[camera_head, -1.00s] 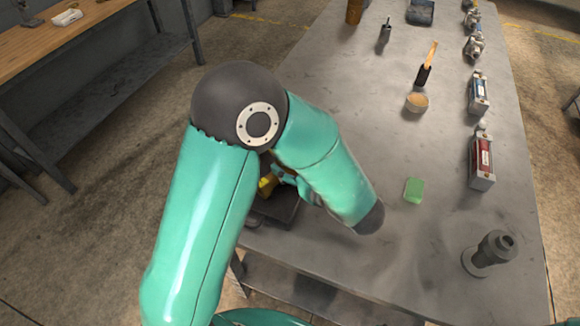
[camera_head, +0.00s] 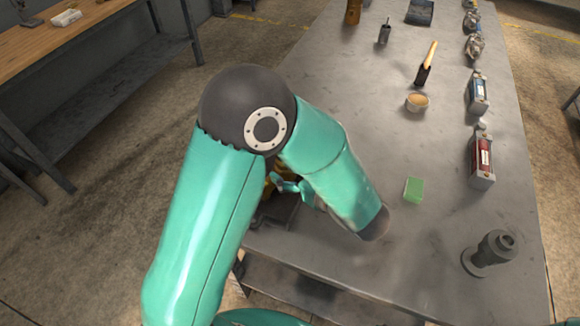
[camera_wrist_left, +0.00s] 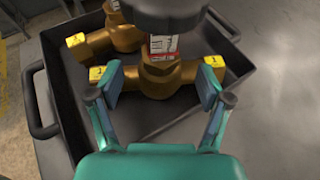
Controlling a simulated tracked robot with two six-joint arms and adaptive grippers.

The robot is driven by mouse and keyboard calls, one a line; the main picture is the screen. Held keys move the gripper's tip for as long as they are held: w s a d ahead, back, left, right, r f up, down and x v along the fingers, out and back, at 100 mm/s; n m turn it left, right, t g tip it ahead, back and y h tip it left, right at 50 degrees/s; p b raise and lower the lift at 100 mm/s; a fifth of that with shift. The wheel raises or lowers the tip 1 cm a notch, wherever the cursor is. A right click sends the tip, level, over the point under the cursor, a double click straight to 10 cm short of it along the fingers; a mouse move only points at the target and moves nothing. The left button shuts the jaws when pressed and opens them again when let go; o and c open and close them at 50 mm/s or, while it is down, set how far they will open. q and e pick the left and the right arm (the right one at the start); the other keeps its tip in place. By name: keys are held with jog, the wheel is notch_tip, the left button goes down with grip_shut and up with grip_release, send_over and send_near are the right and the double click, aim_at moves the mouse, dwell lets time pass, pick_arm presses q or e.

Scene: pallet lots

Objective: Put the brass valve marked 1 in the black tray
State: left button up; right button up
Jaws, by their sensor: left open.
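The black tray (camera_wrist_left: 62,118) has side handles and fills much of the left wrist view. In the head view, part of it shows (camera_head: 272,214) at the bench's near left corner, behind my left arm. Two brass valves show within the tray's outline. The nearer brass valve (camera_wrist_left: 165,80) has yellow end tags, a red and white label and a dark handwheel; the farther brass valve (camera_wrist_left: 98,42) lies up and left. Whether that valve touches the tray floor is unclear.
On the grey bench (camera_head: 330,262) stand a green block (camera_head: 414,190), a dark fitting (camera_head: 490,252), a red-labelled unit (camera_head: 482,160), a blue-labelled unit (camera_head: 478,93), a small round tub (camera_head: 417,102) and a wooden-handled brush (camera_head: 427,65). The bench's middle is mostly clear.

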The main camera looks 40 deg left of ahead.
pick_arm(q)
jog(key=v, duration=1.1)
jog(key=shift+b, duration=0.3)
